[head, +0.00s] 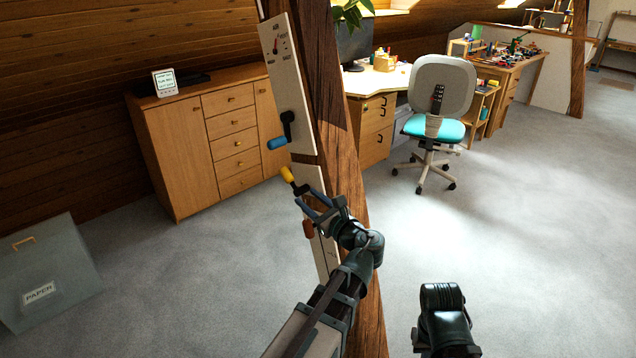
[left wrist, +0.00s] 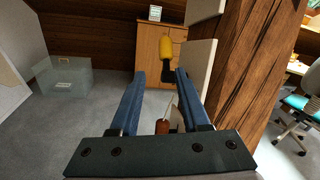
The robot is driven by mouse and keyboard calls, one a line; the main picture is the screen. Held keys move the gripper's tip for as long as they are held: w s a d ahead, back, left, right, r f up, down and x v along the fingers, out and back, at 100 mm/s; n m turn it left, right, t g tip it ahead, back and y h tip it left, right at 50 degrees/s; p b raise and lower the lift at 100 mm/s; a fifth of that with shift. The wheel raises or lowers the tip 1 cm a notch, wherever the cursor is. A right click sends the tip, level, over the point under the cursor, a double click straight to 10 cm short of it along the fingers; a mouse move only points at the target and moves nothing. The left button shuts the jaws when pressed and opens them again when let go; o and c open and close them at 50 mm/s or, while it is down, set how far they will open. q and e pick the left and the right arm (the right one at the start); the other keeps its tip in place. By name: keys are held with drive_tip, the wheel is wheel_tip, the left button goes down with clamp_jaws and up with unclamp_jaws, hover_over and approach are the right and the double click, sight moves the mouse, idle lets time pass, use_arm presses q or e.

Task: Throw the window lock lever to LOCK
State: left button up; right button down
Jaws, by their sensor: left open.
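A tall white panel (head: 289,95) on the slanted timber brace carries several levers. One has a blue handle (head: 278,143), one below it a yellow handle (head: 287,174), and a lower one a red-brown handle (head: 308,229). I cannot read which is the window lock. My left gripper (head: 301,195) is open and empty, just below the yellow handle. In the left wrist view the yellow handle (left wrist: 166,48) stands beyond the open fingers, roughly in line with the gap and not held. The red-brown handle (left wrist: 163,127) shows lower, between the finger bases.
The timber brace (head: 335,110) rises right beside my left arm. A wooden cabinet (head: 205,140) stands behind, with a grey paper bin (head: 45,270) at the left. A desk chair (head: 437,110) is at the right. The carpet around is clear.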

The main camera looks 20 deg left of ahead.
sight(289, 177)
use_arm(q)
drive_tip(key=shift+m+t, duration=0.4)
drive_tip(key=x, duration=1.3)
drive_tip(key=shift+w+a+r, duration=0.1)
drive_tip(key=shift+w+r, duration=0.2)
drive_tip(key=shift+w, duration=0.15)
clamp_jaws()
idle(0.6)
